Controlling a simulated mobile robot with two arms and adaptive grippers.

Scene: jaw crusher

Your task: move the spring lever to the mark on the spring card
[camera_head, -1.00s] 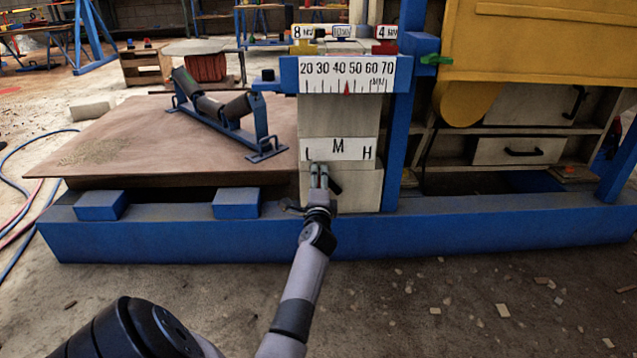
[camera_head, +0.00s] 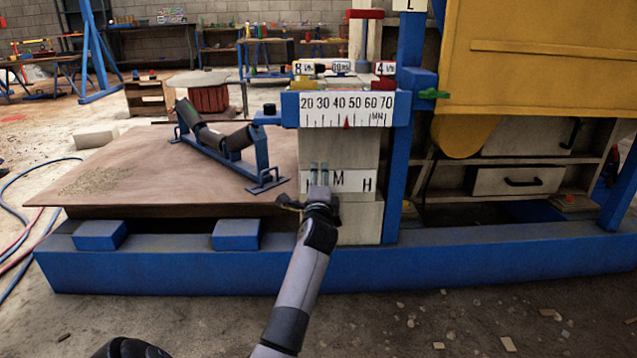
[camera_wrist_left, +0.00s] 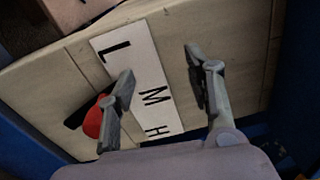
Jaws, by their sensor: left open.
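The spring card (camera_head: 352,181) is a white strip marked L, M and H on the pale front panel in the head view. It also shows in the left wrist view (camera_wrist_left: 135,75). A black lever with a red knob (camera_wrist_left: 91,122), apparently the spring lever, shows in the left wrist view at the card's lower-left edge, partly behind one finger. I cannot make it out in the head view. My left gripper (camera_head: 319,172) is open in front of the card, over its L side. In the left wrist view its fingers (camera_wrist_left: 162,85) are well apart, with the knob outside them. My right gripper is out of view.
A millimetre scale (camera_head: 346,118) with a red pointer sits above the card. A blue beam (camera_head: 480,255) runs along the front. A blue post (camera_head: 397,190) stands right of the panel. A roller frame (camera_head: 225,145) lies on the brown board (camera_head: 110,180).

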